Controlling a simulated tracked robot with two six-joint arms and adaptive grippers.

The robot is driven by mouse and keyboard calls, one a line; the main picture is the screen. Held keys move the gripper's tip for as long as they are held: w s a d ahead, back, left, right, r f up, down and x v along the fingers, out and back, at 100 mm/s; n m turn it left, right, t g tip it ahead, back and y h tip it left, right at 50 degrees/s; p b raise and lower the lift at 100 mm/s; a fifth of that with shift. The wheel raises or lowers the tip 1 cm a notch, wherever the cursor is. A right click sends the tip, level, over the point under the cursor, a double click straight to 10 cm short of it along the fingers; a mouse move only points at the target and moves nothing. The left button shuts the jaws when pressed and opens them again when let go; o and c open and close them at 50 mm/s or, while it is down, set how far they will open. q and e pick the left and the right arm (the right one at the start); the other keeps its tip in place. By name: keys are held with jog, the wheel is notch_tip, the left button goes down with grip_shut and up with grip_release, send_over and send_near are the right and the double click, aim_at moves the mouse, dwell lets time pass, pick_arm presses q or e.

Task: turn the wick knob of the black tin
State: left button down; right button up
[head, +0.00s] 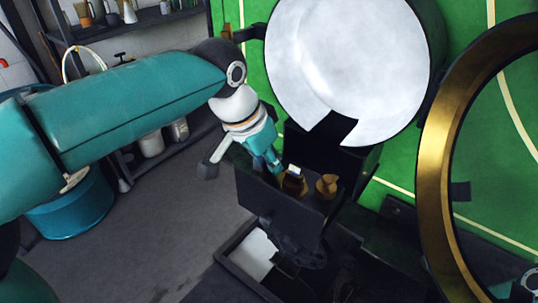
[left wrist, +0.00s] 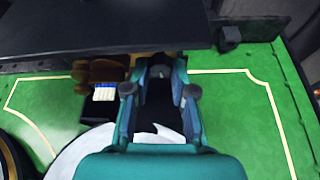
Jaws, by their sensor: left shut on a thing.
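The black tin (head: 272,208) is a dark box below the big white reflector in the head view, with two brass fittings (head: 326,186) on its top. My left gripper (head: 277,169) reaches down to the tin's upper left edge, beside the nearer brass fitting (head: 293,184). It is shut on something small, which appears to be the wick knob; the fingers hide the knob. In the left wrist view the fingers (left wrist: 160,72) come together below the tin's dark wall (left wrist: 95,28), and brass parts (left wrist: 103,72) with a white patch show left of them.
The round white reflector (head: 345,50) stands close above the tin. A brass-rimmed ring (head: 440,150) stands at the right, before the green panel (head: 510,100). A shelf (head: 125,22) and a teal drum (head: 75,210) stand at the left.

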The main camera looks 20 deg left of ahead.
pick_arm(q)
jog(key=shift+m, duration=0.6)
jog(key=c, duration=1.2)
grip_release()
jog(key=v, duration=1.2)
jog(key=shift+w+a, duration=0.2)
jog(key=shift+a, duration=0.05)
